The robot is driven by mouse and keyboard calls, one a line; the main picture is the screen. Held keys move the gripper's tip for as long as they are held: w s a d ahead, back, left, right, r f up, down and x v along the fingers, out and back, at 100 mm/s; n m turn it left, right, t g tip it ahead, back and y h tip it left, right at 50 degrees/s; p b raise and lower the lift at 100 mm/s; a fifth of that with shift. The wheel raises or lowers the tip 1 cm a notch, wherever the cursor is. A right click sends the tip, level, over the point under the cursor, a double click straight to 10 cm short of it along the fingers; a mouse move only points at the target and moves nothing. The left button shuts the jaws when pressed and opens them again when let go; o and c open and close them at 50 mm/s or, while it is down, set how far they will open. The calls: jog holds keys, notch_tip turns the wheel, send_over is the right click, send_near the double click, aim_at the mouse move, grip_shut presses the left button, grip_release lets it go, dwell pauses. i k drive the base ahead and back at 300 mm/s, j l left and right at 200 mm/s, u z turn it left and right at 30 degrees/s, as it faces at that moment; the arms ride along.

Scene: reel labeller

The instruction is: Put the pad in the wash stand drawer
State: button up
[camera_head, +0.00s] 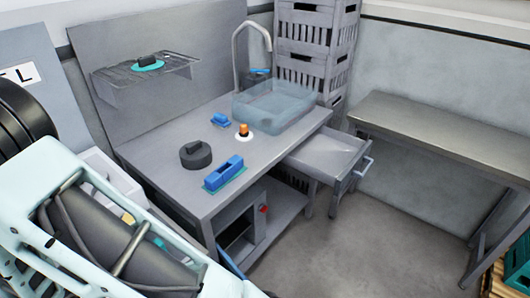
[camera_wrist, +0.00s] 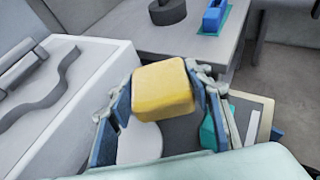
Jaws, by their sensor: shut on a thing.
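A yellow block with rounded edges, which looks like the pad (camera_wrist: 162,88), is held between the two blue fingers of my gripper (camera_wrist: 166,102) in the wrist view. My gripper is shut on it, clear of any surface below as far as I can see. In the head view my own arm fills the lower left and the gripper is mostly hidden. The wash stand (camera_head: 285,143) is a grey metal bench. Its drawer (camera_head: 325,155) is pulled out at the right end; its visible inside looks empty.
On the wash stand are a translucent blue basin (camera_head: 272,100), a blue-handled scrubber (camera_head: 224,174), a dark round weight-like thing (camera_head: 196,154), and an orange-topped item (camera_head: 243,131). A bare side table (camera_head: 440,128) stands right. Open floor (camera_head: 375,225) lies before the drawer.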

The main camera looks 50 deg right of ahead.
aim_at(327, 157)
jog(key=k+l, duration=0.55)
jog(key=l, duration=0.15)
jog(key=k+l, duration=0.15)
jog(key=l, duration=0.8)
jog(key=i+l, duration=0.25)
jog(key=l, duration=0.15)
jog(key=i+l, duration=0.25)
jog(key=l, duration=0.15)
jog(key=i+l, duration=0.2)
jog(key=l, duration=0.2)
